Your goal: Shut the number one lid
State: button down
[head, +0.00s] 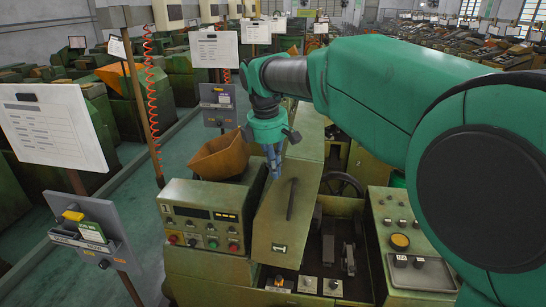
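A green lid (276,222) with a dark bar handle (292,199) stands on the near machine, right of its control box. It appears raised and tilted, beside an open bay (338,238) where dark machine parts show. Whether the fingers are open or shut is not clear.
A control box (207,218) with buttons stands left of the lid. An orange bin (220,156) is behind it. A button panel (402,232) with a tray is on the right. Small switch boxes (307,285) line the front. Sign boards (52,125) stand at left, beside a clear aisle.

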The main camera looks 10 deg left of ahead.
aim_at(286, 179)
jog(key=shift+w+d+f, duration=0.25)
jog(key=shift+d+f, duration=0.55)
jog(key=shift+f, duration=0.1)
jog(key=shift+w+d+f, duration=0.2)
jog(key=shift+d+f, duration=0.6)
jog(key=shift+f, duration=0.05)
jog(key=d+f+y+b, duration=0.4)
jog(key=d+f+b, duration=0.6)
jog(key=d, duration=0.5)
jog(key=d+f+y+b, duration=0.4)
jog(key=d+f+b, duration=0.5)
jog(key=d+f, duration=0.45)
jog(key=d+f+b, duration=0.2)
jog(key=f+b, duration=0.1)
jog(key=f, duration=0.7)
jog(key=d+f+y+b, duration=0.1)
jog(key=d+f+b, duration=0.2)
jog(key=f, duration=0.6)
jog(key=d+f+b, duration=0.3)
jog(key=f+b, duration=0.1)
jog(key=f, duration=0.6)
jog(key=shift+f+m, duration=0.3)
jog(key=shift+m, duration=0.1)
